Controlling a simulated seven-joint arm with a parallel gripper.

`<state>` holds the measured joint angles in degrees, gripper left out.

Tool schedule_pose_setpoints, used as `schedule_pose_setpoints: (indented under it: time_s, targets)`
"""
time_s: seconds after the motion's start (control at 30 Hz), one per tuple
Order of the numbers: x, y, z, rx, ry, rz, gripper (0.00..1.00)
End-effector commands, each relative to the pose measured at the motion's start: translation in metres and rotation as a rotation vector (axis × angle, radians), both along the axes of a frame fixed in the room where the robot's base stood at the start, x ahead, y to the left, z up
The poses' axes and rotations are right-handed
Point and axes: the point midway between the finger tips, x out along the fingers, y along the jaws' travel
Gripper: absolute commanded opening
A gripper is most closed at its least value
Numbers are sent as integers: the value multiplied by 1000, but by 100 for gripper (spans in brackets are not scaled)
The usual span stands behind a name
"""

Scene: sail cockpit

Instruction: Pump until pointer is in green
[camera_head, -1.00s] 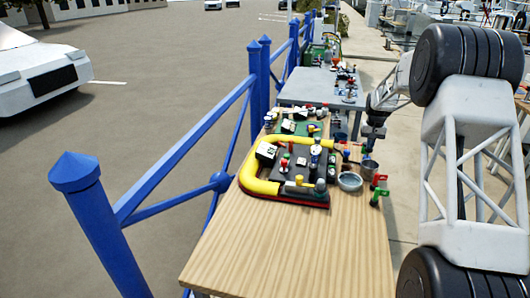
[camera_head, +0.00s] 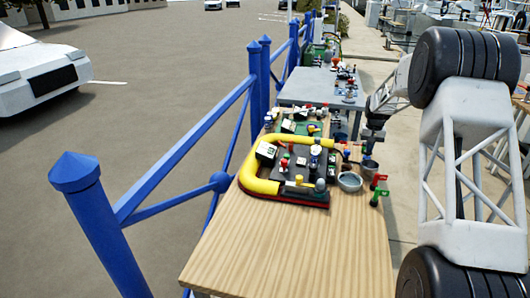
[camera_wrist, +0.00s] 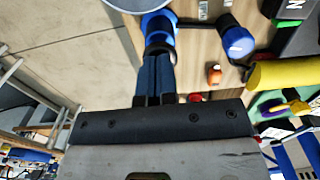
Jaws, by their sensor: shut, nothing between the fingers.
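A board on the wooden table carries a yellow tube (camera_head: 258,184), a white box with a marked face (camera_head: 267,151) and a small round dial (camera_head: 316,150). The pointer and any green band are too small to read. I cannot tell which part is the pump. My gripper (camera_head: 374,136) is beyond the table's right edge, near a grey cup (camera_head: 370,166). In the wrist view my gripper (camera_wrist: 156,58) is shut and empty, its fingers reaching toward a blue rounded part (camera_wrist: 161,24). I cannot tell if they touch. The yellow tube also shows there (camera_wrist: 284,73).
A metal bowl (camera_head: 350,182) and red and green handles (camera_head: 376,195) stand along the table's right edge. The near part of the wooden table (camera_head: 290,250) is bare. A grey table (camera_head: 310,90) stands behind. A blue railing (camera_head: 100,215) runs along the left.

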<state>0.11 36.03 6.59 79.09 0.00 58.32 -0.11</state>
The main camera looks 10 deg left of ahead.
Motion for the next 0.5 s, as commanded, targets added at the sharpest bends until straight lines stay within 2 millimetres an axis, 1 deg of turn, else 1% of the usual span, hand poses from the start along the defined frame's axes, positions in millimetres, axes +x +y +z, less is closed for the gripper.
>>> schedule_pose_setpoints:
  time_s: [0.33, 0.5]
  targets:
    - [0, 0, -11, 0, 1, 0, 0]
    - [0, 0, -10, 0, 0, 0, 0]
